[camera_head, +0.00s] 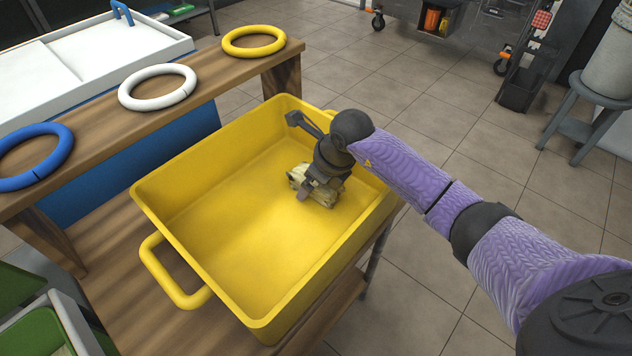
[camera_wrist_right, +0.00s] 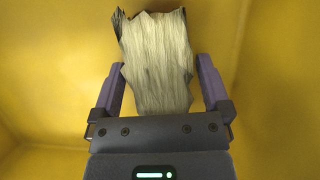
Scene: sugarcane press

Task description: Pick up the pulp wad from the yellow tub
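The yellow tub (camera_head: 225,205) stands on a wooden bench. The pulp wad (camera_head: 303,180), pale and fibrous with dark ragged ends, lies in the tub toward its right side. My right gripper (camera_head: 318,188) reaches down into the tub at the wad and partly hides it. In the right wrist view the wad (camera_wrist_right: 157,62) lies between the two purple fingers of the gripper (camera_wrist_right: 160,68). The fingers are apart, one on each side, with a narrow gap visible beside the wad. My left gripper is not in view.
The tub's walls rise around my right gripper, and a yellow handle (camera_head: 172,275) sticks out at its front left. A wooden shelf (camera_head: 105,115) behind holds a blue ring (camera_head: 36,178), a white ring (camera_head: 157,100) and a yellow ring (camera_head: 254,54). A grey stool (camera_head: 575,115) stands far right.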

